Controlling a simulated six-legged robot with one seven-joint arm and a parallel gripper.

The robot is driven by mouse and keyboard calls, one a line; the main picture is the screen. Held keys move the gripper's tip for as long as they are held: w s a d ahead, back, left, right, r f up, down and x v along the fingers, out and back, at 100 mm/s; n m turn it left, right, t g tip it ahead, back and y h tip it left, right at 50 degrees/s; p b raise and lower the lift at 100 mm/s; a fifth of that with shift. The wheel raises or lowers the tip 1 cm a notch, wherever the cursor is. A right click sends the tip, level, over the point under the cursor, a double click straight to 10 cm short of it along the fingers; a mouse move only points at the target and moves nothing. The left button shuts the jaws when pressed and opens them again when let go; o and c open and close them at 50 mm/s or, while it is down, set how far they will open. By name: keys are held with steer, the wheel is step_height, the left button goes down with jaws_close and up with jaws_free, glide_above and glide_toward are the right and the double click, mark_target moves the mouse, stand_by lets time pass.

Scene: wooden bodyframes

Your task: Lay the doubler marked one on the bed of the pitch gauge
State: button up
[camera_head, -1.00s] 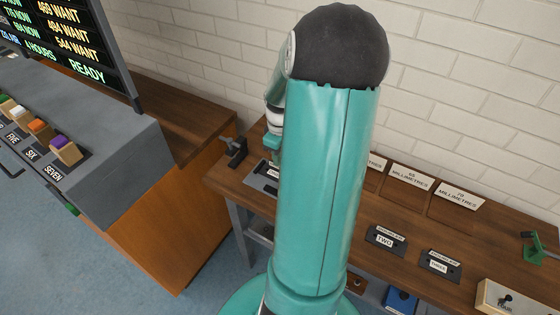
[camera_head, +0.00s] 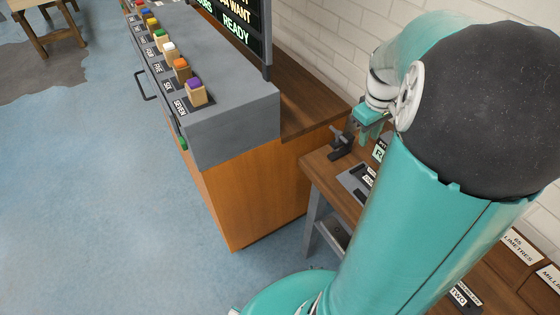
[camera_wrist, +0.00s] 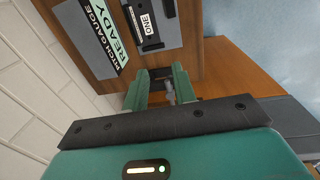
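The doubler marked one (camera_wrist: 152,24) is a dark plate with a white label. In the wrist view it lies on the grey bed of the pitch gauge (camera_wrist: 172,33), next to the PITCH GAUGE sign reading READY (camera_wrist: 97,35). In the head view the gauge bed (camera_head: 352,182) is partly hidden by my arm. In the head view my gripper (camera_head: 362,132) is beside the bench's left end, partly hidden.
The grey console (camera_head: 235,110) with coloured blocks is to the left. Doubler two (camera_head: 461,296) lies farther right on the bench. The white wall is behind.

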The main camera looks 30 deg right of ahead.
steer(key=a+r+t+h, duration=0.1)
steer(key=a+r, duration=0.2)
steer(key=a, duration=0.5)
steer(key=a+r+t, duration=0.1)
steer(key=a+r, duration=0.3)
steer(key=a, duration=0.4)
steer(key=s+a+r+t+y, duration=0.1)
steer(key=s+a, duration=0.1)
steer(key=a, duration=0.4)
steer(key=s+a+r+m+t+y, duration=0.1)
steer(key=s+a+t, duration=0.1)
steer(key=a, duration=0.5)
steer(key=shift+s+a+r, duration=0.2)
steer(key=shift+s+r, duration=0.05)
steer(key=shift+s, duration=0.55)
steer(key=shift+d, duration=0.1)
